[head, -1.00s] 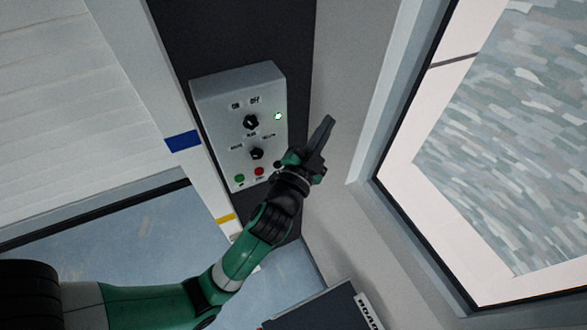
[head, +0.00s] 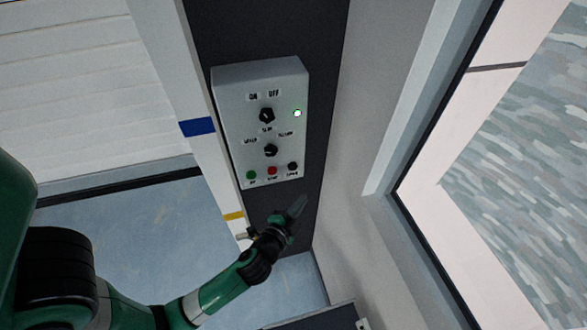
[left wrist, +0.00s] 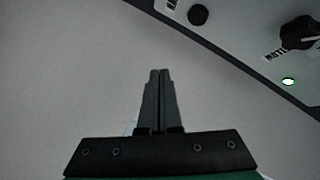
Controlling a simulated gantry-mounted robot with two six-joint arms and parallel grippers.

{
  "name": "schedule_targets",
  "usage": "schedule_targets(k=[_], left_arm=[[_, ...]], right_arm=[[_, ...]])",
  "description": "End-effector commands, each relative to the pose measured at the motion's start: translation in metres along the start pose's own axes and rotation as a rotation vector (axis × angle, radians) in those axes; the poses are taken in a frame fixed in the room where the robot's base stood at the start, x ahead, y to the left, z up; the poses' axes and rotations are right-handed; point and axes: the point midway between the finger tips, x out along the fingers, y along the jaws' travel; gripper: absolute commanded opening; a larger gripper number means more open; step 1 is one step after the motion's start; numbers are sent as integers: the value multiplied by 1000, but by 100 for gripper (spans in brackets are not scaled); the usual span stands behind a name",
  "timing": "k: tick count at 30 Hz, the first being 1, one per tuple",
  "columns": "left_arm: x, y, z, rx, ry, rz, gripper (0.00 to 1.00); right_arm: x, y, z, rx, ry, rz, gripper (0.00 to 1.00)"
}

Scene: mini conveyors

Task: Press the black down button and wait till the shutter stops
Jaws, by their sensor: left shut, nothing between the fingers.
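The grey control box (head: 225,125) is mounted on a dark panel. The black down button (head: 293,166) is the rightmost of three buttons along its bottom edge; a black button (left wrist: 198,15) also shows at the top of the left wrist view. My left gripper (head: 299,203) is shut and empty, below the box and apart from the black button. Its closed fingers (left wrist: 158,73) point up in the left wrist view, touching nothing I can see. The white slatted shutter (head: 80,100) hangs at the left with open space under its dark bottom edge. My right gripper is out of view.
A green button (head: 251,175) and a red button (head: 272,170) sit left of the black one. Two black knobs (head: 267,115) (head: 271,150) and a lit green lamp (head: 297,113) are above. A window frame (head: 410,200) stands at the right.

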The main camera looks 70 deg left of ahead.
Motion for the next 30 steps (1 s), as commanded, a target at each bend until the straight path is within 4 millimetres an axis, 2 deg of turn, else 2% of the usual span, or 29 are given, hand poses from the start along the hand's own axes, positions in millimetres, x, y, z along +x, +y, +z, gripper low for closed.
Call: schedule_targets(k=[8,20,30], left_arm=[[7,-7,3,1,-2,0,0],[45,-39,31,-2,-3,-2,0],[62,-46,44,-1,1,-1,0]], right_arm=[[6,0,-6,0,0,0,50],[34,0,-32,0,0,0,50],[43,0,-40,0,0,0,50]])
